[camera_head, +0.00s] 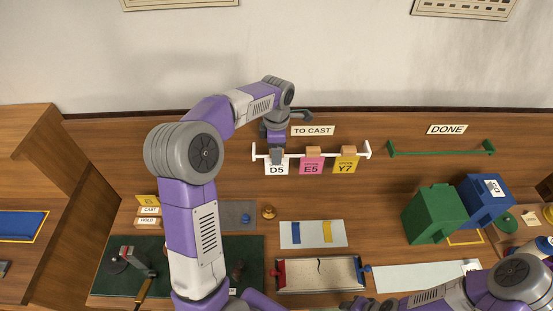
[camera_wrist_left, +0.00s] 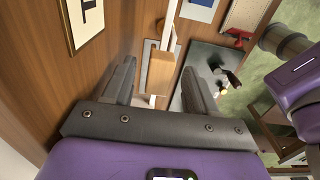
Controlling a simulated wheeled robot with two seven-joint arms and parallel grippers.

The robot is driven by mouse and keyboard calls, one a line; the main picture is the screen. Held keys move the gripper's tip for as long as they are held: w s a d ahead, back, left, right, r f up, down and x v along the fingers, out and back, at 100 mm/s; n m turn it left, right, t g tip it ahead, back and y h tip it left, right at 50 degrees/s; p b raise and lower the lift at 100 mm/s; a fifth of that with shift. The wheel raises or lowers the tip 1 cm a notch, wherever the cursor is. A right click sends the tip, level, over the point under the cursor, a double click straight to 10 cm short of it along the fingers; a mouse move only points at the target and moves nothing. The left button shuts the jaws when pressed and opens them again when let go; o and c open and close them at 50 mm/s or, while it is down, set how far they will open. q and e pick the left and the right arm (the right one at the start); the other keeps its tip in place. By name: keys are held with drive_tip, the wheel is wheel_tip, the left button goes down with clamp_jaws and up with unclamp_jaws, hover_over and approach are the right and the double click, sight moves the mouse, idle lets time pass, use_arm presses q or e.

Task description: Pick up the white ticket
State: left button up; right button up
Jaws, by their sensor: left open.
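The white ticket (camera_head: 277,169), marked D5, hangs at the left end of a white rail (camera_head: 330,155) under the TO CAST sign. My left gripper (camera_head: 276,157) is over its top and hides its upper part. In the left wrist view a wooden block (camera_wrist_left: 161,72) on the white rail lies between the two open fingers of my left gripper (camera_wrist_left: 157,76), with gaps beside it. The ticket's face is not visible there. A pink ticket (camera_head: 312,166) marked E5 and a yellow ticket (camera_head: 346,164) marked Y7 hang to the right, each with a wooden block on top.
An empty green rail (camera_head: 441,149) is under the DONE sign (camera_head: 447,129). Green (camera_head: 434,213) and blue (camera_head: 485,202) boxes stand at the right. A framed tray (camera_head: 320,274) and a blue-and-yellow strip card (camera_head: 312,234) lie below the rail. My right arm is at bottom right.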

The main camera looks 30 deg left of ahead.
use_arm(q)
drive_tip(key=shift+w, duration=0.1)
drive_tip(key=shift+c, duration=1.2)
drive_tip(key=c, duration=0.8)
drive_tip(key=shift+r, duration=0.1)
